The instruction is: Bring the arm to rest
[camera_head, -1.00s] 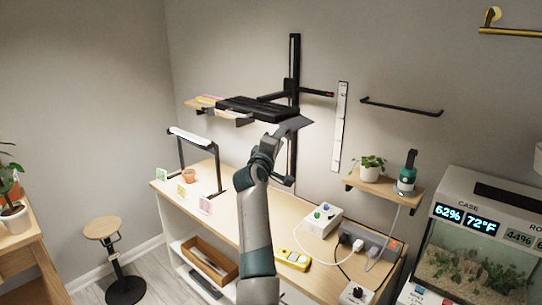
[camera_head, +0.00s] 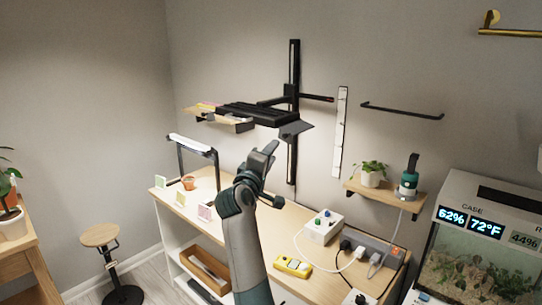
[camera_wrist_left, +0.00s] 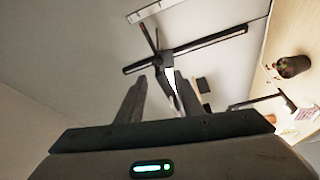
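My left arm (camera_head: 243,250) rises from the bottom of the head view, in front of the bench. My left gripper (camera_head: 268,158) points up, below the black wall-mounted tray and apart from it as far as I can see. In the left wrist view the two fingers of the left gripper (camera_wrist_left: 160,80) stand apart, with nothing visible held between them. My right gripper is not in view.
A black tray (camera_head: 257,114) hangs on a vertical wall rail (camera_head: 294,65). The bench (camera_head: 290,225) carries a lamp (camera_head: 190,143), an orange pot (camera_head: 189,183), a white control box (camera_head: 322,227) and a yellow meter (camera_head: 293,266). A small shelf (camera_head: 385,193) holds a plant.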

